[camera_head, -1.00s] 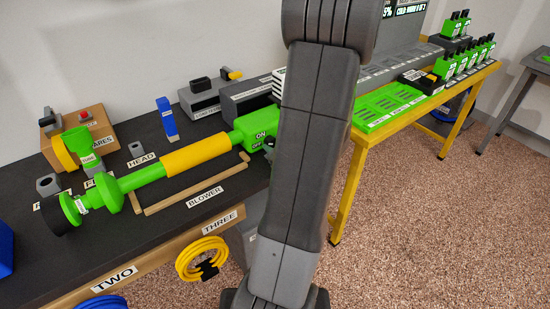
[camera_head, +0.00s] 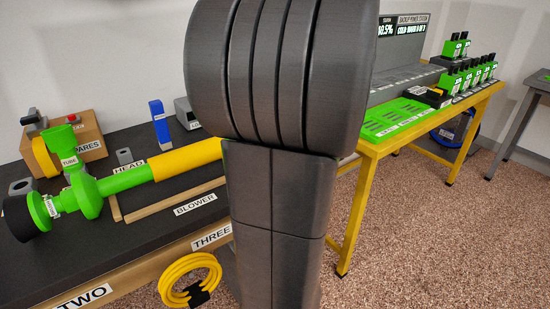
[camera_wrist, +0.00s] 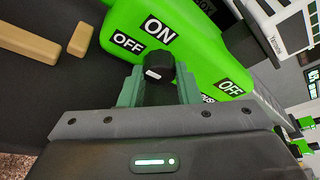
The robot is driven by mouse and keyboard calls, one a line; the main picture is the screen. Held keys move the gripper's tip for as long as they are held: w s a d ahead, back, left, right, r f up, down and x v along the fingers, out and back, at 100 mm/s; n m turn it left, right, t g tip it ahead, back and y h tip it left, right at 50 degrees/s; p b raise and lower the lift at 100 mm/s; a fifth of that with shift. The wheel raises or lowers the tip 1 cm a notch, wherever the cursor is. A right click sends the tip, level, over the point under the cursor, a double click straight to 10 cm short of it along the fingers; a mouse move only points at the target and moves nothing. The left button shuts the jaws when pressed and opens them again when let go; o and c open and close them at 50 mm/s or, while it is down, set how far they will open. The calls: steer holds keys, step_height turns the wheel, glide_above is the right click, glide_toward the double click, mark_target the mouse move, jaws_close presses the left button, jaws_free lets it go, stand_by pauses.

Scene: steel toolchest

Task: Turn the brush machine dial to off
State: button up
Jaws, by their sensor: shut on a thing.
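The brush machine is a long green tool with a yellow sleeve (camera_head: 186,158), lying on the dark bench in the head view. Its green housing (camera_wrist: 205,60) fills the middle of the wrist view and carries one ON label and two OFF labels. The black dial (camera_wrist: 160,67) sits below the ON label and has a white mark on its lower left side. I cannot tell exactly which label the mark points at. My gripper (camera_wrist: 158,84) is shut on the dial, one greenish finger on each side. In the head view my arm hides the gripper, dial and housing.
Wooden strips (camera_head: 175,199) lie on the bench beside the tool. A brown box (camera_head: 89,142) stands at the back left. A yellow coiled hose (camera_head: 189,278) hangs at the bench front. A yellow-framed table (camera_head: 372,151) stands to the right, with open floor before it.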

stand_by(0.4)
steer(key=o, duration=1)
steer(key=shift+p+v, duration=1.25)
steer(key=shift+v, duration=5.6)
steer(key=shift+f, duration=0.1)
steer(key=b+x, duration=0.2)
steer(key=x, duration=1.1)
steer(key=shift+w+a+b, duration=0.15)
steer(key=shift+w+b, duration=0.15)
steer(key=shift+w, duration=0.05)
